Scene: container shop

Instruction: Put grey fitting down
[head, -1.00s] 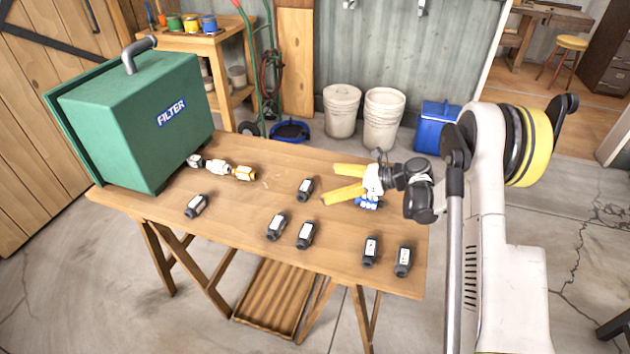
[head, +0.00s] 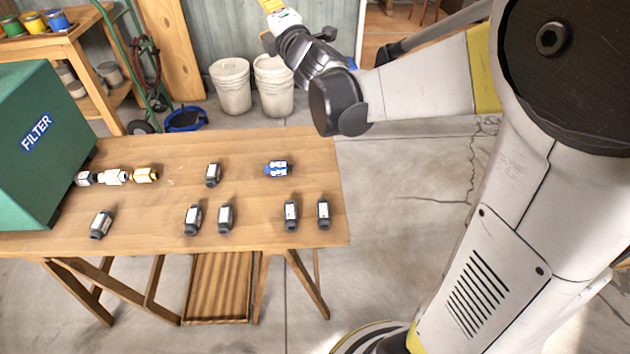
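Several dark grey fittings with white labels lie on the wooden table (head: 190,148). One is at the left (head: 101,224), two are in the front middle (head: 193,219) (head: 226,218), one is farther back (head: 213,173), and two are at the front right (head: 291,215) (head: 323,213). My gripper (head: 272,5) is raised beyond the table's back edge, at the top of the picture. Its yellow finger is cut off by the frame, so its opening and anything between the fingers are hidden. It touches no fitting on the table.
A blue and white fitting (head: 278,169) lies at the table's back right. A grey, white and yellow row of fittings (head: 113,177) lies near the green filter box (head: 38,150). White buckets (head: 232,86) stand on the floor behind. The table's back middle is clear.

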